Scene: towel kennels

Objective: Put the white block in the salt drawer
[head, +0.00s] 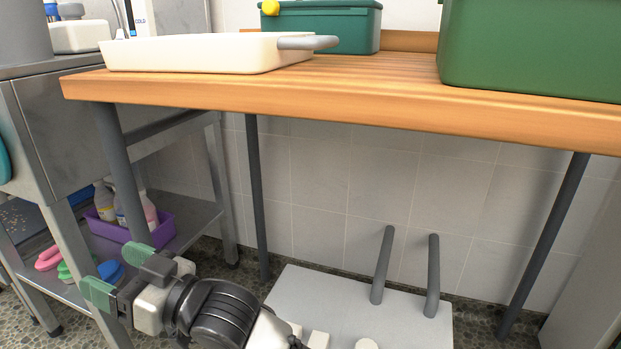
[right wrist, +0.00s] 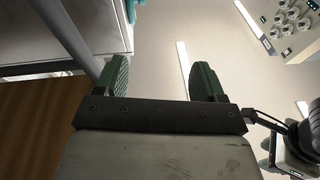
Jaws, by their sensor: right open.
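I cannot make out a white block for certain in either view, nor a drawer marked for salt. A shallow cream-white tray (head: 190,54) with a grey handle sits on the wooden table at the left in the head view. My right gripper (head: 117,272) is low at the left, below the tabletop and in front of the steel bench's lower shelf. In the right wrist view its two green fingers (right wrist: 162,77) stand apart with nothing between them.
The wooden table (head: 340,96) carries a teal box (head: 335,30) and a large green bin (head: 540,50). A steel bench (head: 80,125) stands at the left; its lower shelf holds a purple basket (head: 160,233) with bottles. Dark table legs (head: 545,245) stand below the top.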

